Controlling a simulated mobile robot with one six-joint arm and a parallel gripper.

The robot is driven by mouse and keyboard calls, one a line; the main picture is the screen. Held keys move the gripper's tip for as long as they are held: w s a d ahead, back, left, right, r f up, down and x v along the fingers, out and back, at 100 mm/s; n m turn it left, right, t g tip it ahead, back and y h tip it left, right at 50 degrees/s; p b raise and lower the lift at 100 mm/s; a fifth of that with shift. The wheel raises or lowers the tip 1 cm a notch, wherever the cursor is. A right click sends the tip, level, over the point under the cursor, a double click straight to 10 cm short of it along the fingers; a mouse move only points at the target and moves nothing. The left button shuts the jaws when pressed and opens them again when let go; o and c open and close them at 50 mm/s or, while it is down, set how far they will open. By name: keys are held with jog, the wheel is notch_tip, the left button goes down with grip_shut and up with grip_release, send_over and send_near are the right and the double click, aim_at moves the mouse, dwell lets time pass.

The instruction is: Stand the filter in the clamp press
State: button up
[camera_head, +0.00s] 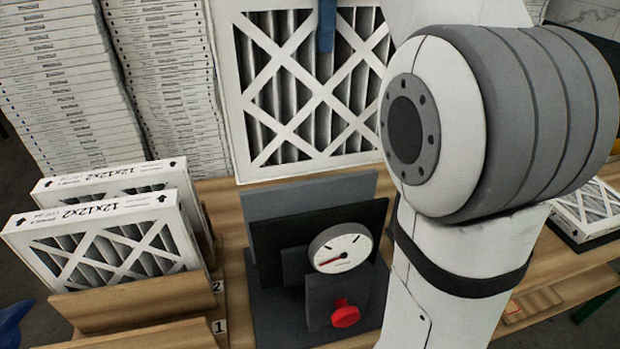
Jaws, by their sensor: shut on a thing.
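A white-framed filter (308,100) with a criss-cross lattice over dark pleats is upright at the top middle. A blue finger of my gripper (326,30) lies over its upper face, and my gripper is shut on it. The rest of my gripper is out of frame. The clamp press (268,318) stands below the filter in the picture, with a grey back plate, a dark front plate, a round dial and a red knob. The filter's lower edge shows just above and beyond the back plate. I cannot tell how high it hangs or whether it is over the press's gap.
Two filters marked 12x12x2 (110,240) stand in a wooden rack (135,300) with slots numbered 1 and 2, at left. Tall stacks of boxed filters (60,90) fill the back left. Another filter (590,208) lies at right. My arm covers much of the right side.

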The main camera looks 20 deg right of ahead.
aim_at(318, 121)
notch_tip(318, 121, down, 27)
jog(key=b, duration=0.2)
jog(key=shift+s, duration=0.15)
jog(key=shift+f, duration=0.15)
jog(key=shift+f+b, duration=0.5)
jog(key=shift+f, duration=0.05)
jog(key=o, duration=1.3)
jog(key=shift+s, duration=0.1)
notch_tip(318, 121, up, 13)
jog(key=shift+r+p, duration=0.15)
jog(key=shift+p, duration=0.35)
